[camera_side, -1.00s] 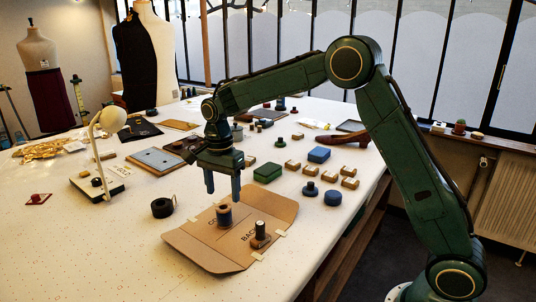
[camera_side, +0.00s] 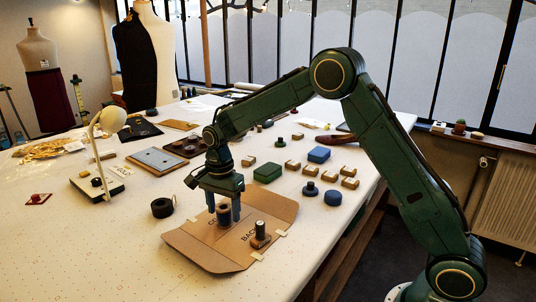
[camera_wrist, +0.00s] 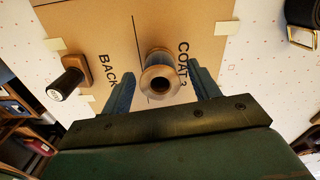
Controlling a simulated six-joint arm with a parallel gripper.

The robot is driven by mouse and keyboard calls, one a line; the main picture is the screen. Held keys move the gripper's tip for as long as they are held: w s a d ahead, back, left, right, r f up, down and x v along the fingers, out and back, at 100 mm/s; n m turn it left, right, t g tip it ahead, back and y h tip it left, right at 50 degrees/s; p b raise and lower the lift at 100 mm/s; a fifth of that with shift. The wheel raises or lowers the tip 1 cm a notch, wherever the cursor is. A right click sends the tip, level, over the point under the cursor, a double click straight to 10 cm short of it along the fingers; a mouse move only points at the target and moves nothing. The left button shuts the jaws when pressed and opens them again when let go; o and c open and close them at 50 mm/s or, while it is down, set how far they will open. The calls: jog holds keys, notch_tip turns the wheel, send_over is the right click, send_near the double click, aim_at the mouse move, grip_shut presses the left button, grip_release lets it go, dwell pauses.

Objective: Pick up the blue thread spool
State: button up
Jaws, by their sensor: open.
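The thread spool (camera_side: 223,217), with wooden ends and what looks like blue-grey thread, stands upright on the brown card pattern (camera_side: 205,250). The wrist view shows the spool (camera_wrist: 160,72) from above, on the card beside the word COAT. My gripper (camera_side: 224,211) is open and points down over the spool. In the wrist view its two fingertips (camera_wrist: 162,78) lie left and right of the spool, with a gap on each side. I cannot tell how far down the spool they reach.
A dark piece with a pale top on a wooden block (camera_side: 261,236) stands on the card to the right; it also shows in the wrist view (camera_wrist: 70,80). A green box (camera_side: 267,173) stands behind. The table front is clear.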

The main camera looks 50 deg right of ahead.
dwell(0.4)
jog(key=c, duration=1)
jog(key=shift+r, duration=0.1)
notch_tip(320, 180, up, 20)
jog(key=shift+f, duration=0.1)
dwell(0.6)
